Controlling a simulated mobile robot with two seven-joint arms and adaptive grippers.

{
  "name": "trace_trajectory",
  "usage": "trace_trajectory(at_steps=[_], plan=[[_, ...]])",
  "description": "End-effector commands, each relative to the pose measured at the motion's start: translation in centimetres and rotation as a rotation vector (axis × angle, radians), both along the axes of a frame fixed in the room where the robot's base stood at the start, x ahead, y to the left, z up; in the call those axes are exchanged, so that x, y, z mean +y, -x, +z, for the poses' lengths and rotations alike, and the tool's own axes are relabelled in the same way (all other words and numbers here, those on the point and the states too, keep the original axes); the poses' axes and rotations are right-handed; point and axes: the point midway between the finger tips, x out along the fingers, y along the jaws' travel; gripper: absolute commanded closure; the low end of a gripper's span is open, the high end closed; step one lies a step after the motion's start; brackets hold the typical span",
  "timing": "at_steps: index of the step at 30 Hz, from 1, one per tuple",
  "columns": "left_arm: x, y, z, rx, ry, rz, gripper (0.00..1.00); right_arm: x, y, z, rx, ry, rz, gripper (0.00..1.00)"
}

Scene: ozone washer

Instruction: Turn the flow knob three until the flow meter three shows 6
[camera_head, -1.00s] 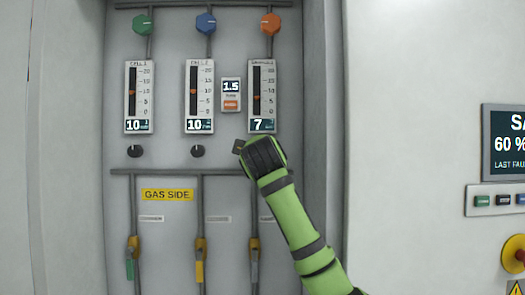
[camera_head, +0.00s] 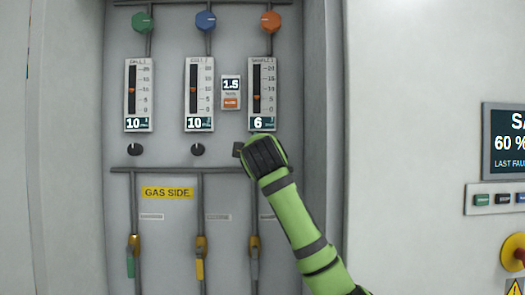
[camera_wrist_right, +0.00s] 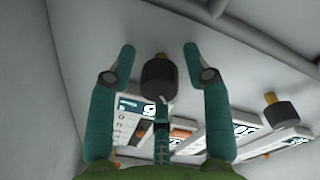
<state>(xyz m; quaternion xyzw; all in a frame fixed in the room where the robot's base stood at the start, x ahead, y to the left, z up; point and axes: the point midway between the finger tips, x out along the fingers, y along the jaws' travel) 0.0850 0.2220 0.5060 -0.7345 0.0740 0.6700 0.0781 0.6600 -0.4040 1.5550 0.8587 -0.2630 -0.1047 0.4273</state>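Flow meter three (camera_head: 262,95) is the rightmost of three white gauges in the head view, and its display reads 6. Flow knob three is hidden behind my right gripper (camera_head: 247,150) in the head view. In the right wrist view, a dark round knob (camera_wrist_right: 158,78) sits between the two teal fingers of my right gripper (camera_wrist_right: 159,48). There is a visible gap on each side, so the gripper is open around the knob. My left gripper is not in view.
Flow meters one (camera_head: 138,95) and two (camera_head: 199,95) read 10, with black knobs (camera_head: 135,150) and (camera_head: 198,150) below them. A small 1.5 display (camera_head: 231,85) sits beside meter three. Coloured valve knobs (camera_head: 271,22) are above; pipes with handles (camera_head: 201,265) run below.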

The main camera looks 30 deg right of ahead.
Motion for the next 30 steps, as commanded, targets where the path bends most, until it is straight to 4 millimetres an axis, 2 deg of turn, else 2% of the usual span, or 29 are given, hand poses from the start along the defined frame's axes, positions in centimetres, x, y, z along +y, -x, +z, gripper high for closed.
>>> trace_trajectory(at_steps=[9, 14, 30], plan=[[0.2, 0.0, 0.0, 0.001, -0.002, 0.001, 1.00, 0.1, 0.1, 0.0, -0.001, -0.001, 0.000, 0.44], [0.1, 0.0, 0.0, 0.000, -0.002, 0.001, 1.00, 0.7, 1.0, 0.0, -0.002, 0.000, 0.001, 0.44], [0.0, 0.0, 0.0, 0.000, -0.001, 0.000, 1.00, 5.9, 9.1, -0.4, -0.003, -0.001, 0.001, 0.44]])
